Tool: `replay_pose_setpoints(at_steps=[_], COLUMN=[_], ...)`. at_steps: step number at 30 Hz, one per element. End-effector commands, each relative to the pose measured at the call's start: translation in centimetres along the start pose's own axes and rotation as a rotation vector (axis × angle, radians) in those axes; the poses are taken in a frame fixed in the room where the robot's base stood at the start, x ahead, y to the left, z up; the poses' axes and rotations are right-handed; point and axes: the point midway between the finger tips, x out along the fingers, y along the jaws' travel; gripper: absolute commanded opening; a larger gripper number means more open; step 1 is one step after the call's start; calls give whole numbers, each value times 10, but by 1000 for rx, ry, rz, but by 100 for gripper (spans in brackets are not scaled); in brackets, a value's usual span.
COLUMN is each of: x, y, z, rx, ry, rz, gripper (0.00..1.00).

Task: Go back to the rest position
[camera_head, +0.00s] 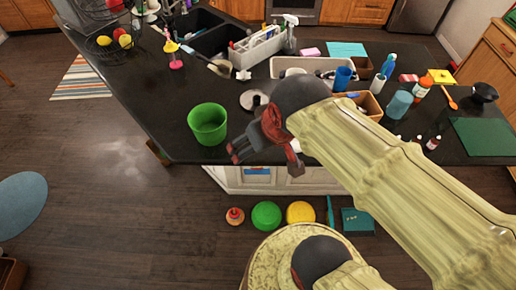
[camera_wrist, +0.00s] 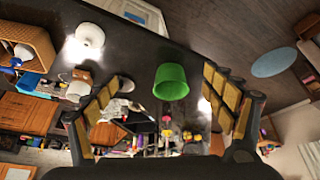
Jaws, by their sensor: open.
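My gripper (camera_head: 265,158) is near the front edge of the dark counter (camera_head: 160,115), and its arm comes in from the right. In the wrist view my gripper (camera_wrist: 162,78) has its two fingers wide apart with nothing held between them. A green cup (camera_head: 208,124) stands upright on the counter, just left of my gripper in the head view. The cup also shows in the wrist view (camera_wrist: 171,82), beyond the gap between the fingers. My arm hides part of the counter's front.
A black sink (camera_head: 210,40) and a grey caddy (camera_head: 257,47) are at the back. Bottles, a blue cup (camera_head: 343,78) and a green mat (camera_head: 484,138) lie to the right. Green (camera_head: 266,215) and yellow (camera_head: 300,212) round things are on the floor below. The floor at left is mostly clear.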

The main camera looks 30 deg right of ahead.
Motion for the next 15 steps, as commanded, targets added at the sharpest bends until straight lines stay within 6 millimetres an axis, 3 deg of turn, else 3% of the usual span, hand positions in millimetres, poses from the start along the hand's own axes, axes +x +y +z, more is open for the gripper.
replay_pose_setpoints(at_steps=[4,15], x=[-16,-15], y=[-17,-18], z=[16,18], rx=[-11,-9], ry=[23,23], rz=[-30,-33], gripper=[84,84])
